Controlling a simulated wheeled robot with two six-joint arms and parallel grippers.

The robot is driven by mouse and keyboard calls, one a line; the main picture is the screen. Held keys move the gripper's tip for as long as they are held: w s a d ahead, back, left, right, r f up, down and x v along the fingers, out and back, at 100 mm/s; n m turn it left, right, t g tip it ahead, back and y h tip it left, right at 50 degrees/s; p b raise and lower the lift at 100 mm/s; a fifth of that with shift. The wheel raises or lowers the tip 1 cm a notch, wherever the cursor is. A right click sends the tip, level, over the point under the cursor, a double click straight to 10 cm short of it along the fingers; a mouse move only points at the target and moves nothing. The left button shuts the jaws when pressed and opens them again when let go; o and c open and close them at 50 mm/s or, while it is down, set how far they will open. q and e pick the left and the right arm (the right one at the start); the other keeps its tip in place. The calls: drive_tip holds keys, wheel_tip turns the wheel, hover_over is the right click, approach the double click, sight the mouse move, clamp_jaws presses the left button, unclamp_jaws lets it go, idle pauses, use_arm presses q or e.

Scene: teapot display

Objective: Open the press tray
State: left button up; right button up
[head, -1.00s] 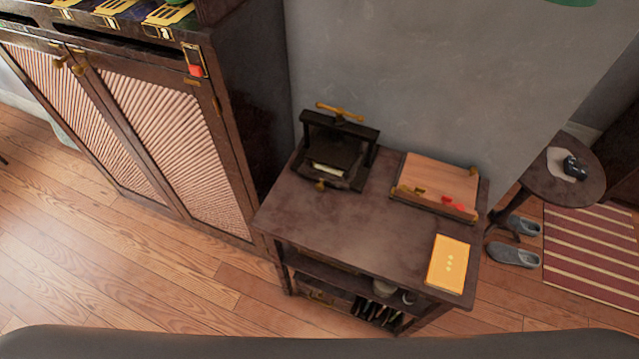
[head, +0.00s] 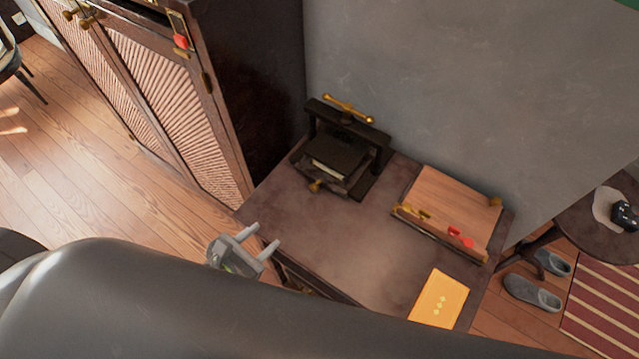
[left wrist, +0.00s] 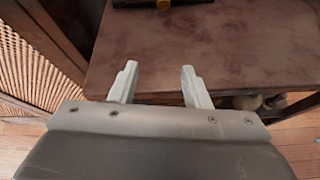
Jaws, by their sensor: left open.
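The dark press (head: 345,150) stands at the back left of the brown table, with a brass bar handle (head: 347,108) on its top. Its tray (head: 325,172) has a small brass knob (head: 315,186) at the front, and a pale sheet shows inside the press. My left gripper (head: 266,239) is open and empty at the table's left front edge, apart from the press. In the left wrist view its two fingers (left wrist: 156,85) point toward the table top, with space between them. My right gripper is in no view.
The table (head: 350,245) has clear room in its middle. A wooden board with brass and red parts (head: 450,210) lies at right, and a yellow book (head: 439,299) at the front right. A tall cabinet (head: 180,90) stands at left, a wall behind.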

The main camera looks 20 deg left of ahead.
use_arm(q)
wheel_tip(320, 180, up, 3)
drive_tip(key=d+n, duration=0.1)
drive_tip(key=t, duration=0.1)
approach(312, 189)
drive_tip(key=shift+n+h, duration=0.3)
drive_tip(key=x, duration=0.8)
drive_tip(key=shift+w+f+p, duration=0.15)
drive_tip(key=shift+w+p, duration=0.15)
drive_tip(key=shift+w, duration=0.05)
drive_tip(key=shift+c, duration=0.4)
clamp_jaws()
